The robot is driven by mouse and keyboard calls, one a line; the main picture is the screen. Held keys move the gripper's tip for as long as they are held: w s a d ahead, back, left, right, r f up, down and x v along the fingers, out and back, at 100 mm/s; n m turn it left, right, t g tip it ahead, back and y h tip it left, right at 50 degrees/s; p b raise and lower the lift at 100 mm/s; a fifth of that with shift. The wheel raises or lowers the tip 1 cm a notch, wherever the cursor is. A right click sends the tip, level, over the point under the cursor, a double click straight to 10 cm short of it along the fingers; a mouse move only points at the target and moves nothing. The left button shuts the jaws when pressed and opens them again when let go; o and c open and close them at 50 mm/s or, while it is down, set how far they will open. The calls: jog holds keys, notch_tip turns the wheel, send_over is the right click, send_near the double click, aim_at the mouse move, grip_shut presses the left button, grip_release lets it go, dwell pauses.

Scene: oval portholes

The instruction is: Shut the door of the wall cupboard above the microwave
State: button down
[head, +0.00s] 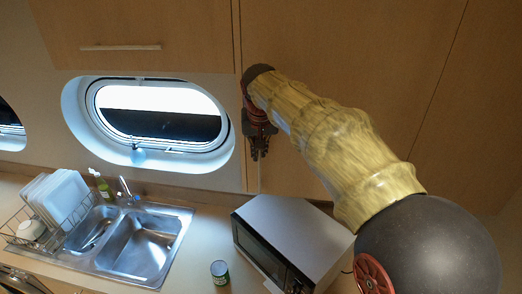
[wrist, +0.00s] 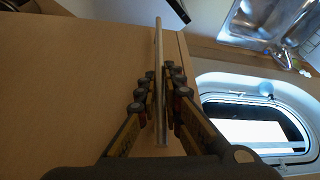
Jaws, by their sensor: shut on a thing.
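The door (head: 300,170) of the wall cupboard is a large plain wood panel above the microwave (head: 290,235). My gripper (head: 258,150) is at the lower left part of this door. In the wrist view my gripper (wrist: 160,100) has its fingers on both sides of a thin upright bar handle (wrist: 158,45) and is shut on it. The door's wood face (wrist: 90,85) fills the left of the wrist view. My arm hides much of the door in the head view. I cannot tell exactly how far the door stands from its frame.
A porthole window (head: 150,115) lies left of the door, with another cupboard (head: 130,30) above it. A sink (head: 145,245), a dish rack (head: 60,215) and a green can (head: 219,272) are on the counter (head: 205,225) below.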

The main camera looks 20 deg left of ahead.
jog(key=shift+w+r, duration=0.15)
jog(key=c, duration=2.3)
grip_release()
jog(key=shift+w, duration=0.1)
jog(key=shift+o, duration=0.5)
jog(key=shift+w+a, duration=0.1)
jog(key=shift+w, duration=0.05)
jog(key=shift+o, duration=1.4)
jog(key=v, duration=1.1)
jog(key=shift+s+r, duration=0.3)
jog(key=shift+s, duration=0.1)
